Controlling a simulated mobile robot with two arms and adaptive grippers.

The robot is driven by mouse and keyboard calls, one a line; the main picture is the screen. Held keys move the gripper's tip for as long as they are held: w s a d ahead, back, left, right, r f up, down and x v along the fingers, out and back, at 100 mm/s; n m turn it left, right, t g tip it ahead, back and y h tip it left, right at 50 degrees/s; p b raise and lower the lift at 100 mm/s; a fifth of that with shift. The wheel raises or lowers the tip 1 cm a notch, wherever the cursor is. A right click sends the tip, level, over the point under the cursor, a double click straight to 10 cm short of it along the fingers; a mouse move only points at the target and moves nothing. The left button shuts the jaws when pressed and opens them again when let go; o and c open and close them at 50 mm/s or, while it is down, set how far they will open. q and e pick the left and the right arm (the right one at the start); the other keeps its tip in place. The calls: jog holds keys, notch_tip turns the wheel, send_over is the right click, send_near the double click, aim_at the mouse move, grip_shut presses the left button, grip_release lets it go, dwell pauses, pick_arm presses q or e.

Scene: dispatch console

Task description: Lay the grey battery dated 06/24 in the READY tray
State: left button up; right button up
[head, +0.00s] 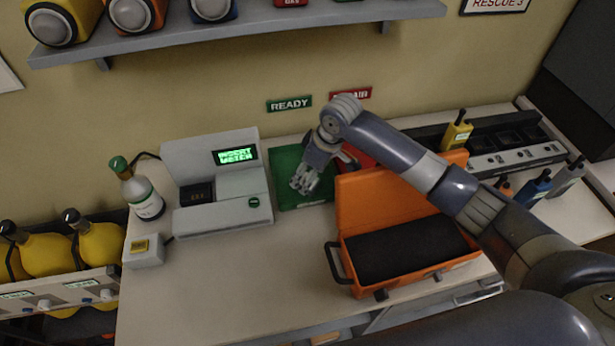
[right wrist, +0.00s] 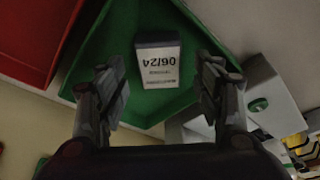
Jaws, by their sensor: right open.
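The grey battery (right wrist: 157,66) with a white label reading 06/24 lies in the green tray (right wrist: 95,82), seen in the right wrist view. In the head view the green tray (head: 284,165) is on the counter below the READY sign (head: 289,104). My right gripper (head: 305,182) is over this tray and hides the battery there. In the right wrist view its fingers (right wrist: 160,82) are open, one on each side of the battery, with gaps on both sides. My left gripper is not in view.
A grey tester (head: 222,215) with a lit green display stands left of the tray. A red tray (head: 358,157) is beside it on the right. An open orange case (head: 350,210) stands in front, below my right arm.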

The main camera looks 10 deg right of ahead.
jog(key=b+v, duration=0.1)
jog(key=v, duration=0.9)
